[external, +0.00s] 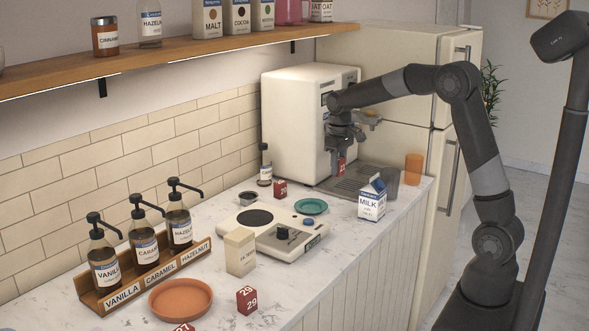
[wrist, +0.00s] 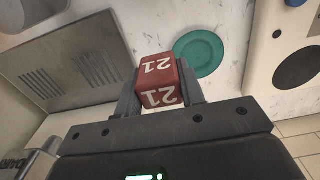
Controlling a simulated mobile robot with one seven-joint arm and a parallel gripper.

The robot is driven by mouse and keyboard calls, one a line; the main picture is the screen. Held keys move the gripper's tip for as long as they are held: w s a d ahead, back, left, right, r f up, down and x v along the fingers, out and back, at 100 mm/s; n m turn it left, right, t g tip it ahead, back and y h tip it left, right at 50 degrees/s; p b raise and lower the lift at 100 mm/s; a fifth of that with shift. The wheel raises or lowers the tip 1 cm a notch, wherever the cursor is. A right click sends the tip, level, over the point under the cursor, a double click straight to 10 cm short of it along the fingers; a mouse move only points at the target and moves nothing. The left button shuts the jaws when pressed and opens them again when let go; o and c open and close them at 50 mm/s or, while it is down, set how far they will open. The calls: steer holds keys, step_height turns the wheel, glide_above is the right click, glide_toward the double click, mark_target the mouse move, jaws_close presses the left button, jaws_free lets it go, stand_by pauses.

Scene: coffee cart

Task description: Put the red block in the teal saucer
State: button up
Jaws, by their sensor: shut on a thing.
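A red block marked 21 (wrist: 158,82) is between the two fingers of my gripper (wrist: 160,90) in the wrist view. My gripper is shut on it. In the external view the held red block (external: 341,166) hangs from my gripper (external: 341,158), in front of the coffee machine and above its drip tray. The teal saucer (external: 311,206) lies empty on the counter, to the left of and nearer than my gripper. In the wrist view the teal saucer (wrist: 205,54) shows just beyond the block, to its right. The block is apart from the saucer.
Another red block (external: 281,188) stands by the small bottle (external: 265,165), and a block marked 29 (external: 247,300) stands near the front. A milk carton (external: 372,200) and a grey cup (external: 387,176) are right of the saucer. A scale (external: 272,229) lies to its left.

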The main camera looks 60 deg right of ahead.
steer(key=d, duration=0.3)
glide_above(311, 208)
step_height(311, 208, down, 7)
steer(key=shift+s+a, duration=0.1)
steer(key=shift+a, duration=0.05)
steer(key=shift+f, duration=2)
steer(key=shift+f, duration=0.1)
steer(key=o, duration=1)
